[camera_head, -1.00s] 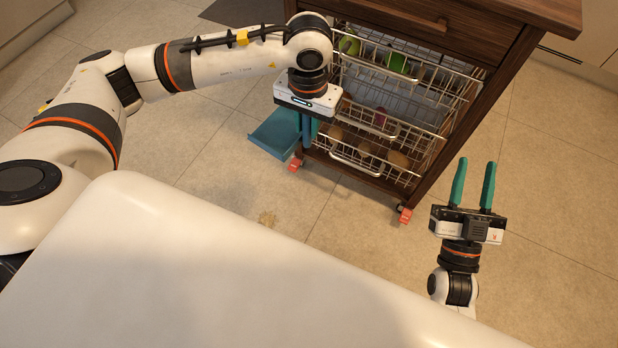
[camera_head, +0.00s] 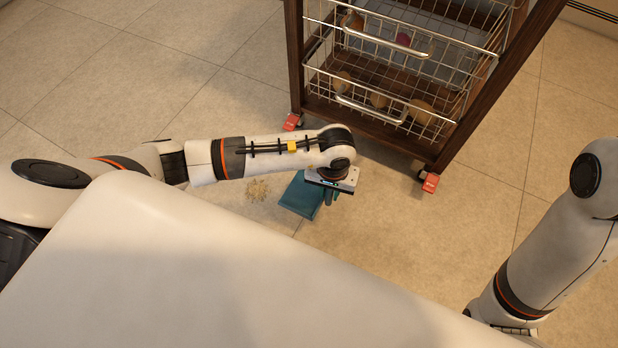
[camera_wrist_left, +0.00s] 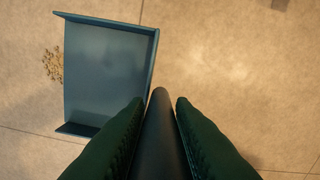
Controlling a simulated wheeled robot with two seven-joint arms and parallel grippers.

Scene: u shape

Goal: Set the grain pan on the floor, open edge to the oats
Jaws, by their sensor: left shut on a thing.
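The teal grain pan (camera_head: 297,195) is at or just above the floor; I cannot tell if it touches. It also shows in the left wrist view (camera_wrist_left: 105,75), with raised walls at top, right and bottom and its open edge to the left. The oats (camera_head: 258,189) are a small scattered patch on the floor, left of the pan; in the left wrist view they (camera_wrist_left: 52,65) are beside the open edge. My left gripper (camera_head: 329,197) is shut on the pan's dark handle (camera_wrist_left: 158,130). My right arm shows at the right, its gripper out of view.
A dark wooden cart (camera_head: 440,155) with wire baskets (camera_head: 385,85) holding round items stands behind, on red-footed casters (camera_head: 430,182). My white body covers the lower foreground. Tiled floor (camera_head: 170,80) is clear left of the cart.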

